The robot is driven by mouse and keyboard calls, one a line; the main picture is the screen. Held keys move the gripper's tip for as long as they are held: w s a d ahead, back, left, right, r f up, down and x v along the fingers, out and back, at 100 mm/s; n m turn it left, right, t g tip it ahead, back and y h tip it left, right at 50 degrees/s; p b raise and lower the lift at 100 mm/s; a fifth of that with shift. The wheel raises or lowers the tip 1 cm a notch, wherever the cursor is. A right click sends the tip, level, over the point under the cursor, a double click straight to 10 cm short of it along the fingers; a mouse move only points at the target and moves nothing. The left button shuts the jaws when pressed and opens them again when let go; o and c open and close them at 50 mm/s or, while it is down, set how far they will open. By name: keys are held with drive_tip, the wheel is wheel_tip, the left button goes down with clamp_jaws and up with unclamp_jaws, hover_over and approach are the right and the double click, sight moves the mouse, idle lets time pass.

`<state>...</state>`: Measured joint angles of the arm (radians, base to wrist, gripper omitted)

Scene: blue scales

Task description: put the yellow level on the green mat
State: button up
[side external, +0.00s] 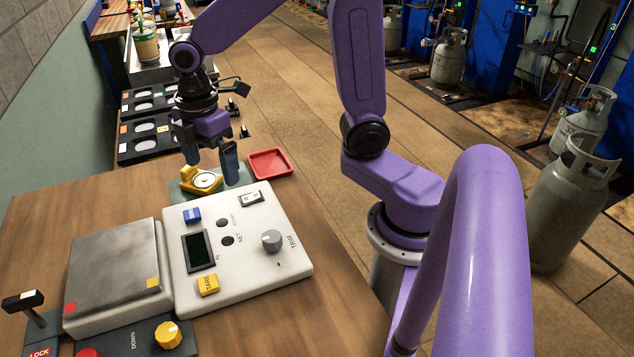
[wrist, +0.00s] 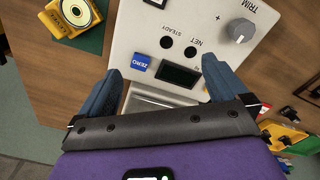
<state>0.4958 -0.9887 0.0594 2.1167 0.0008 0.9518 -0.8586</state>
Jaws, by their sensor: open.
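The yellow level (side external: 203,181), with a round pale dial, sits on the green mat (side external: 179,190) just behind the scale's control panel. In the wrist view the level (wrist: 66,19) is at the upper left, partly cut off by the frame, with green mat (wrist: 91,42) showing around it. My gripper (side external: 210,166) is open and empty. It hangs above the bench by the level, and one finger overlaps the mat area in the side view. In the wrist view the fingers (wrist: 160,85) spread to either side of the panel's display, apart from the level.
A red tray (side external: 270,163) lies right of the mat. Black racks (side external: 146,141) stand behind. Bare wood (side external: 50,215) lies at left.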

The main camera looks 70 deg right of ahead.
drive_tip(key=s+d+m, duration=0.1)
drive_tip(key=s+m, duration=0.1)
drive_tip(key=s, duration=1.8)
drive_tip(key=shift+s+d+f+m, duration=0.2)
drive_tip(key=shift+d+f+m, duration=0.15)
drive_tip(key=shift+f+m, duration=0.05)
